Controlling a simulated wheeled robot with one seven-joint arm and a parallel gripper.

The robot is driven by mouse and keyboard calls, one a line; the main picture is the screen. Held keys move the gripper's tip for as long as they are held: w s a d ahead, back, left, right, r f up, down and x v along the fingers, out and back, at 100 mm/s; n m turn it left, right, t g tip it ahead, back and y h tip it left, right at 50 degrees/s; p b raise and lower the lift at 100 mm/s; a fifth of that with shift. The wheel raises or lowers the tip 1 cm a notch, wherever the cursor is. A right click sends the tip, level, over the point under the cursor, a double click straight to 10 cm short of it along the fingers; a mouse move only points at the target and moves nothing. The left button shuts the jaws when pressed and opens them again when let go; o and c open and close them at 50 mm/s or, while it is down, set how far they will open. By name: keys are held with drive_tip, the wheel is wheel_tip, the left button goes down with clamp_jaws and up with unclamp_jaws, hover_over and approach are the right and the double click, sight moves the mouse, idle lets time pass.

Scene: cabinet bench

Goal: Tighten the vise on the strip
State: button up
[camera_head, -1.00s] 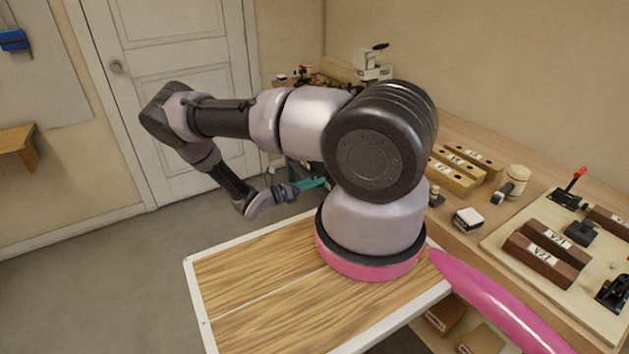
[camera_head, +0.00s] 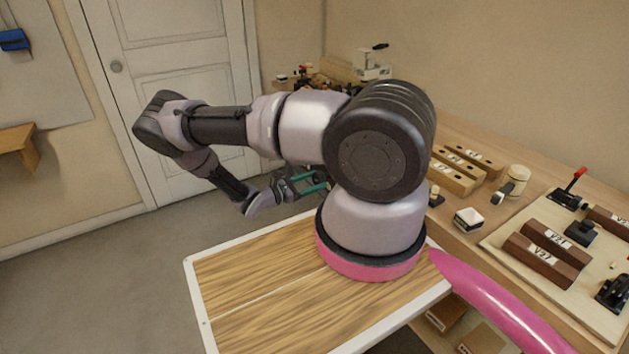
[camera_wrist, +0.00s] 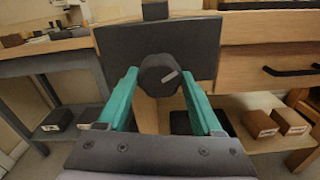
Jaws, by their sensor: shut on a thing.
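In the wrist view a dark, many-sided knob (camera_wrist: 154,84) with a pale mark stands out in front of a dark vise plate (camera_wrist: 205,48) on the bench front. My gripper (camera_wrist: 158,76) is shut on the knob, one teal finger on each side. In the head view my gripper (camera_head: 318,182) shows beside the bench, partly behind my arm, and the vise is hidden there. A small dark block (camera_wrist: 155,11) shows above the plate. I cannot tell whether it is the strip.
A drawer with a dark handle (camera_wrist: 290,70) is right of the vise. A grey shelf unit (camera_wrist: 70,66) stands left, and labelled blocks (camera_wrist: 260,124) lie on the lower shelf. In the head view, labelled wood blocks (camera_head: 540,259) and a red-handled clamp (camera_head: 570,196) are on the bench.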

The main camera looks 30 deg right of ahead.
drive_tip(key=m, duration=0.4)
idle(0.3)
drive_tip(key=m, duration=0.4)
drive_tip(key=o, duration=1.2)
drive_tip(key=a, duration=0.7)
drive_tip(key=shift+s, duration=0.15)
